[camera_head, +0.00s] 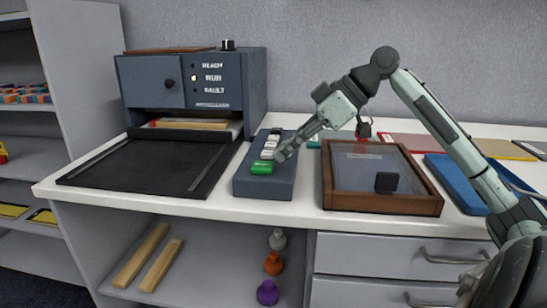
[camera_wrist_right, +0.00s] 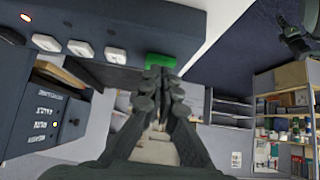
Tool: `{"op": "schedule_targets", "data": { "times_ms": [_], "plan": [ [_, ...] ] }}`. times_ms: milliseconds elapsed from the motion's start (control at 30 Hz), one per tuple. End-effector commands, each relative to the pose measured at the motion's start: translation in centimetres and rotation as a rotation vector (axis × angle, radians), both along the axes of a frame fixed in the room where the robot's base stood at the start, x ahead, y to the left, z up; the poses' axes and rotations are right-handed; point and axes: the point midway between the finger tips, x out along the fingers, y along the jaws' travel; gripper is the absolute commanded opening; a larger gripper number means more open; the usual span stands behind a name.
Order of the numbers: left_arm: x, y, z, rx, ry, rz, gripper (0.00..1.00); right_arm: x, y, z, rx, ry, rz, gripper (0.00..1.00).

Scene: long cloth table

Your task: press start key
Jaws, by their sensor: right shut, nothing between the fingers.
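The key block (camera_head: 262,187) is a dark blue-grey slab on the table, with a green key (camera_head: 262,168) at its near end and several pale keys (camera_head: 268,153) behind it. I take the green key for the start key; no lettering on it is readable. My right gripper (camera_head: 281,157) is shut and empty, its tips just above and beside the green key. In the right wrist view the fingertips (camera_wrist_right: 160,73) overlap the edge of the green key (camera_wrist_right: 161,60); I cannot tell whether they touch it. My left gripper is out of view.
A blue-grey machine (camera_head: 150,82) with READY, RUN and FAULT labels stands behind; the lamp (camera_head: 194,78) by RUN glows yellow. A black tray (camera_head: 125,168) lies left of the key block. A wooden-framed glass case (camera_head: 330,197) stands close on its right.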

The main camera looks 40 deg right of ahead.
Motion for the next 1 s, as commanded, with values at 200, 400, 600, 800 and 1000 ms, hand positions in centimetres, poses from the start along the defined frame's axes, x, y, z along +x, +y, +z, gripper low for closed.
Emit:
{"op": "schedule_targets", "data": {
  "times_ms": [200,400,600,800,1000],
  "plan": [
    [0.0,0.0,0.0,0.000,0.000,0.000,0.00,-1.5,-1.3,2.5,0.001,-0.012,-0.001,0.00],
    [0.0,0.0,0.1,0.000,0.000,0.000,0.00,-2.0,-1.7,3.4,0.000,-0.016,-0.001,0.00],
    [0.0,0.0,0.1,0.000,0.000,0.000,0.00,-2.1,-1.7,3.4,0.001,-0.016,-0.001,0.00],
    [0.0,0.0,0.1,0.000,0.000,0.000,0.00,-2.1,-1.7,3.4,0.001,-0.016,-0.001,0.00],
    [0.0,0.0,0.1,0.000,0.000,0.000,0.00,-2.0,-1.7,3.4,0.000,-0.018,-0.001,0.00]
  ]
}}
